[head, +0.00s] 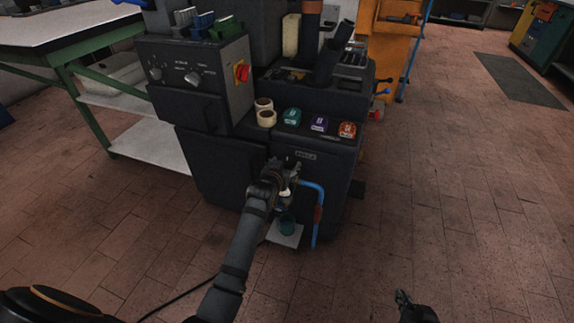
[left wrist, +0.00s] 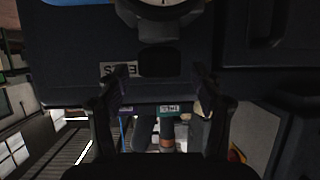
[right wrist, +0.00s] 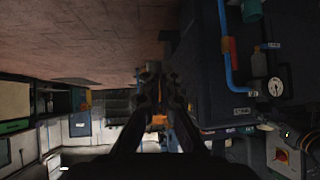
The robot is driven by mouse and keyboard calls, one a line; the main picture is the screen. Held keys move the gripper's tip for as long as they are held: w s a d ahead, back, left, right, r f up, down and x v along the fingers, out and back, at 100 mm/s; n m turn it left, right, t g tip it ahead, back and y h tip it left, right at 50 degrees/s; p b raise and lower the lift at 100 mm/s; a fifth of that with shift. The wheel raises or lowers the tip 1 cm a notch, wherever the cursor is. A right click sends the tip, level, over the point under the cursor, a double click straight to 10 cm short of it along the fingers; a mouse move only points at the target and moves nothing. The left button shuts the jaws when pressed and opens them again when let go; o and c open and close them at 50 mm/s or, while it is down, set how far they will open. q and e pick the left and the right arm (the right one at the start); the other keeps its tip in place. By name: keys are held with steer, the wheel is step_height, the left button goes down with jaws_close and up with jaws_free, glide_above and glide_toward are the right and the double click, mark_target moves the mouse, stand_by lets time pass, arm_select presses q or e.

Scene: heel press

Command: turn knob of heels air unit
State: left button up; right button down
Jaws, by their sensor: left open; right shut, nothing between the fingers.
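The heels air unit stands on the front of the dark machine; its pale middle part (head: 285,194) and teal bowl (head: 287,226) show below my left gripper (head: 288,170) in the head view. The left wrist view shows, upside down, the round gauge (left wrist: 160,6), the dark knob (left wrist: 160,63) and a white label (left wrist: 118,69). My left gripper (left wrist: 160,85) is open, its fingers on either side of the knob in that picture; contact cannot be told. The gauge also shows in the right wrist view (right wrist: 276,87). My right gripper (head: 403,297) is shut and empty, well away at the lower right.
A blue hose (head: 319,205) runs down beside the unit. Tape rolls (head: 265,113) and coloured tins (head: 319,123) sit on the machine's ledge above. A green-framed table (head: 75,80) is at left, an orange cabinet (head: 388,45) behind. The floor at right is clear.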

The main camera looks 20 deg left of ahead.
arm_select(q)
steer(key=shift+b+x, duration=0.4)
steer(key=shift+x, duration=0.65)
steer(key=shift+w, duration=0.1)
arm_select(e)
steer(key=w+r+t, duration=0.4)
steer(key=w+r, duration=0.1)
steer(key=r, duration=0.3)
steer(key=shift+w+d, duration=0.3)
steer(key=shift+w, duration=0.1)
arm_select(q)
steer(key=shift+c, duration=0.3)
